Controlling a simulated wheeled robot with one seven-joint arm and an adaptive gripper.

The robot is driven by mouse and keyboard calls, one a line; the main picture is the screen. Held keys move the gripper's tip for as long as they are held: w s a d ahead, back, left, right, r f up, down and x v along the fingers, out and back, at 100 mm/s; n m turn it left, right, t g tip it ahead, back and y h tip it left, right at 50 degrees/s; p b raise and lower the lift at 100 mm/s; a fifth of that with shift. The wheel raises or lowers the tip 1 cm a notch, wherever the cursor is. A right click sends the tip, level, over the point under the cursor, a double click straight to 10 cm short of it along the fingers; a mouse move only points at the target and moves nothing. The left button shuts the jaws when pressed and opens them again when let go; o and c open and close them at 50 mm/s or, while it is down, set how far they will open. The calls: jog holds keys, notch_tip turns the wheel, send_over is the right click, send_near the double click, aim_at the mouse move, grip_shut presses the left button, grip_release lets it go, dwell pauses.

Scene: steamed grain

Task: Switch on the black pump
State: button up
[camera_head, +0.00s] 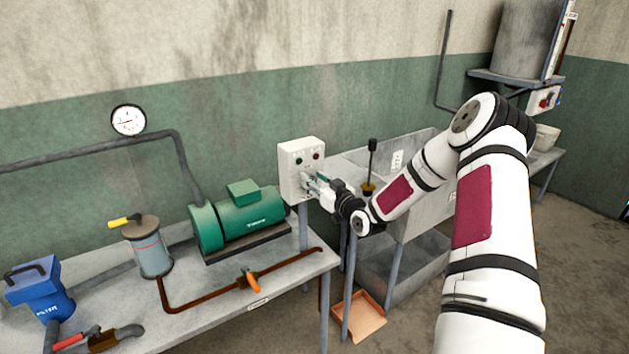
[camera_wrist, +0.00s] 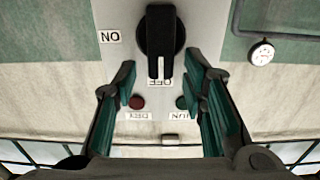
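A pale control box (camera_head: 290,160) stands on a post at the bench's right end. In the wrist view it appears upside down, with a black rotary knob (camera_wrist: 160,25) whose white mark points at the OFF label (camera_wrist: 160,82). An ON label (camera_wrist: 110,36) is to the knob's left in that view. My gripper (camera_head: 313,184) is at the box front; in the wrist view my gripper (camera_wrist: 161,68) has its green-padded fingers apart, one to each side of the knob's pointer end. Contact cannot be told. No clearly black pump shows; a green motor-like machine (camera_head: 240,217) sits on a dark base.
A red lamp (camera_wrist: 137,102) and a green lamp (camera_wrist: 182,102) are on the box. The bench (camera_head: 215,323) carries a grey canister (camera_head: 151,255), a blue filter unit (camera_head: 40,287) and an orange-handled pipe (camera_head: 249,281). A grey sink (camera_head: 420,220) stands to the right, with open floor beyond.

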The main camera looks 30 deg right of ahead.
jog(key=shift+w, duration=0.2)
jog(key=shift+c, duration=0.3)
grip_shut()
